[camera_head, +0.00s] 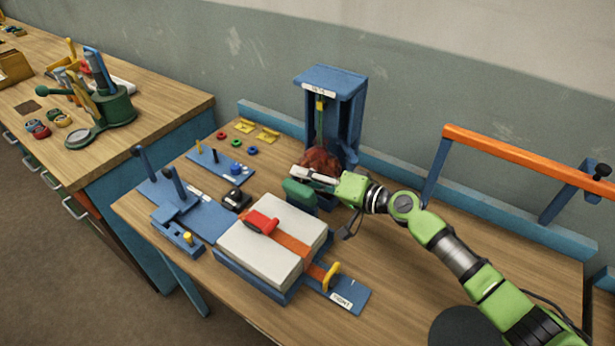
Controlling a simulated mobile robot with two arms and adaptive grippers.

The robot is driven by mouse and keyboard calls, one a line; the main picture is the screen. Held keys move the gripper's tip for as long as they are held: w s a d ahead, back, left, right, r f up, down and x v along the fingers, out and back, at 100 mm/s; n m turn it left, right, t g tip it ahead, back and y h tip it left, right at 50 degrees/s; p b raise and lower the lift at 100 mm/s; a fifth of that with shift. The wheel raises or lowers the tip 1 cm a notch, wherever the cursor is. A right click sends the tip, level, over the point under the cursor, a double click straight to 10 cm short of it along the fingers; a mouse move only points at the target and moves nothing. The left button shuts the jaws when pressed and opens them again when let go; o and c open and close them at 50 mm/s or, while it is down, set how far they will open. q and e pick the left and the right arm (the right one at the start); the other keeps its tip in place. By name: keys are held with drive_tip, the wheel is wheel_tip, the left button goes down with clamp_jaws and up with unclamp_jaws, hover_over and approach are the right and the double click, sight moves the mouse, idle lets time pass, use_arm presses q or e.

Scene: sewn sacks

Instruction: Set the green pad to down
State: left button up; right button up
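A dark green pad (299,193) stands near the middle of the table, just in front of the blue upright frame and behind the pale block. Whether it is raised or lowered is not clear from this view. My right gripper (312,176) is directly above and behind the pad, close to it; I cannot tell if they touch. Its fingers are small here and overlap a reddish-brown lump (320,160), so their opening is unclear. My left gripper is not in view.
The blue upright frame (347,115) holds a yellow-and-green rod. A pale block (265,250) with an orange strap and red handle lies in front. A blue lever fixture (185,212) stands left. An orange-topped rail (515,157) is at right. Front-right table is mostly clear.

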sight(300, 194)
clamp_jaws()
drive_tip(key=shift+s, duration=0.15)
drive_tip(key=n, duration=0.1)
drive_tip(key=s+a+n+t+b, duration=0.1)
drive_tip(key=shift+s+r+n, duration=0.15)
drive_tip(key=shift+r+n, duration=0.05)
drive_tip(key=shift+n, duration=0.2)
drive_tip(key=shift+s+a+r+n+t+h+b, duration=0.1)
drive_tip(key=shift+s+a+n+t+h+b, duration=0.15)
drive_tip(key=shift+n, duration=0.35)
drive_tip(key=shift+s+a+n+t+h+b, duration=0.15)
drive_tip(key=shift+s+n, duration=0.15)
drive_tip(key=shift+n, duration=0.3)
drive_tip(key=n, duration=0.1)
drive_tip(key=s+a+n, duration=0.1)
drive_tip(key=n+b, duration=0.1)
drive_tip(key=shift+s+a+f+n+t, duration=0.15)
drive_tip(key=shift+s+f+n+t, duration=0.1)
drive_tip(key=shift+s+n+t, duration=0.15)
drive_tip(key=shift+s+a+f+n+t+b, duration=0.2)
drive_tip(key=shift+s+f+n+t+b, duration=0.05)
drive_tip(key=shift+n, duration=0.45)
drive_tip(key=shift+s+a+f+n+t+b, duration=0.2)
drive_tip(key=shift+s+n+t, duration=0.05)
drive_tip(key=shift+n, duration=0.45)
